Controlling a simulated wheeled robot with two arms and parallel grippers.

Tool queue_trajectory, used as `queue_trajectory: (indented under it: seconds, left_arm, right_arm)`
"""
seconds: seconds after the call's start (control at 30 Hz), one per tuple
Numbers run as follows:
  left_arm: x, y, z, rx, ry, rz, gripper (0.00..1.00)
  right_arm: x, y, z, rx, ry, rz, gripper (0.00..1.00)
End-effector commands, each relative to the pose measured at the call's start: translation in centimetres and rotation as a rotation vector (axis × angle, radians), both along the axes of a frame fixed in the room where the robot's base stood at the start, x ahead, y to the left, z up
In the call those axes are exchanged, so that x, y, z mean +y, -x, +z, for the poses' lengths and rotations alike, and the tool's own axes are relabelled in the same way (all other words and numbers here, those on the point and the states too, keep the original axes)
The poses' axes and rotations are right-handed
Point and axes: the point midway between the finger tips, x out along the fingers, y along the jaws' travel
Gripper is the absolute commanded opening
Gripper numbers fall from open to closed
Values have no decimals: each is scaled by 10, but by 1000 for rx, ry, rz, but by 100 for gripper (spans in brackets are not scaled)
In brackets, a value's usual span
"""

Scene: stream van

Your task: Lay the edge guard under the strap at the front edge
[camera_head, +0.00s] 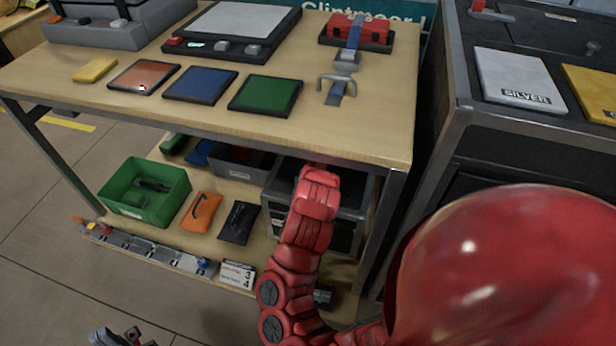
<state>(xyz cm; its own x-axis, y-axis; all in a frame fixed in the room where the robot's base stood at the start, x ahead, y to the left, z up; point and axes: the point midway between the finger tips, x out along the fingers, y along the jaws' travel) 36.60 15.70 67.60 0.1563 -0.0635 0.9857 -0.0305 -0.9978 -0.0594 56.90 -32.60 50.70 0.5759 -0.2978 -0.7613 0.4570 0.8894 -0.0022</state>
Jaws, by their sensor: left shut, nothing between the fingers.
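A blue strap (354,36) runs over a red case (371,31) on a dark base at the back right of the wooden table. A small grey piece (346,66) sits at the strap near the base's front edge. I cannot tell whether it is the edge guard or a buckle. A grey handle-shaped fitting (323,83) with a short blue strap end lies in front of it. My left gripper (122,339) is at the bottom left edge, partly cut off, shut and empty, far from the strap. My red right arm reaches up to the table's front edge; its gripper is hidden.
Orange, blue and green pads (265,95) and a yellow block (95,70) lie on the table. The lower shelf holds a green bin (148,188), pouches and grey boxes. A dark cabinet (468,140) stands close on the right. The tabletop's front right is clear.

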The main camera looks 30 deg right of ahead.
Motion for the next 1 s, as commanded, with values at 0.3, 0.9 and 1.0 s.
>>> queue_trajectory:
  seconds: [0.3, 0.9, 1.0]
  left_arm:
    - [0, -2, 69, 8, 11, -1, 0]
    - [0, -2, 152, 9, 10, -1, 0]
    - [0, -2, 153, 9, 11, -1, 0]
  right_arm:
    - [16, 32, 51, 4, -4, -1, 40]
    - [32, 61, 83, 1, -2, 1, 40]
    - [33, 62, 83, 1, -1, 1, 40]
